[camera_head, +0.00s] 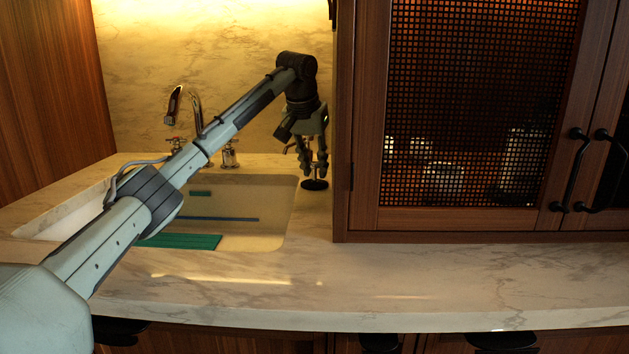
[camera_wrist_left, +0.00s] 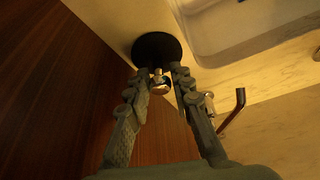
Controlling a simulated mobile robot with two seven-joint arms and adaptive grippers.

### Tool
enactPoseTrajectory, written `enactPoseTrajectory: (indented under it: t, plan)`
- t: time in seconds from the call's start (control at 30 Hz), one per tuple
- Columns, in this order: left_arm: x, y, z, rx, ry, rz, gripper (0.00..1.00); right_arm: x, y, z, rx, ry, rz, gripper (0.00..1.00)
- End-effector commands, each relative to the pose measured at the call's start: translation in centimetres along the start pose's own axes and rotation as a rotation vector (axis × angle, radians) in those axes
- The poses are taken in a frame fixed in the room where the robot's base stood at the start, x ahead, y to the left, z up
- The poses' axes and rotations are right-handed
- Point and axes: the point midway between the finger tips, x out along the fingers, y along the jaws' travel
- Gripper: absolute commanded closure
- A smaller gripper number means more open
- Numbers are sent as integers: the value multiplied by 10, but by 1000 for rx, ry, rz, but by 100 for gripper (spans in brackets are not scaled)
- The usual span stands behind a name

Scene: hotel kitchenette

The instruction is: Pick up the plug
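The plug (camera_head: 315,185) is a black disc with a small metal knob. It is on the marble counter just right of the sink, beside the wooden cabinet. In the left wrist view the black disc (camera_wrist_left: 157,46) lies just past my fingertips, and its shiny knob shows between the fingers. My left gripper (camera_head: 313,172) points down over the plug with its fingers apart. In the wrist view the left gripper (camera_wrist_left: 161,73) has one finger on each side of the knob; I cannot tell whether they touch it. My right gripper is not in view.
The sink (camera_head: 270,205) holds a green board (camera_head: 180,242) and a thin blue strip (camera_head: 215,219). A faucet (camera_head: 198,115) with handles stands behind it. The cabinet (camera_head: 355,215) with a mesh door rises close on the right. The front counter (camera_head: 420,285) is clear.

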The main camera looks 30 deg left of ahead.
Motion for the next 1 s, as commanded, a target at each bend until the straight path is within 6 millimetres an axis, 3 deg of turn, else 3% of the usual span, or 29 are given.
enactPoseTrajectory:
  t: [0.03, 0.13, 0.57, 0.83, 1.0]
  plan:
    - [0, 0, 0, 0, 0, 0, 88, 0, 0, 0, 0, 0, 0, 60]
    - [0, 0, 0, 0, 0, 0, 100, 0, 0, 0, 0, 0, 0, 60]
    - [-5, 1, -2, 1, 1, 1, 100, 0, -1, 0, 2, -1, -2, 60]
    - [-40, 2, -17, 0, 4, 3, 100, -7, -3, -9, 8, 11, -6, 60]
    - [-67, -24, 1, -2, 3, 0, 100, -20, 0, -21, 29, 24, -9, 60]
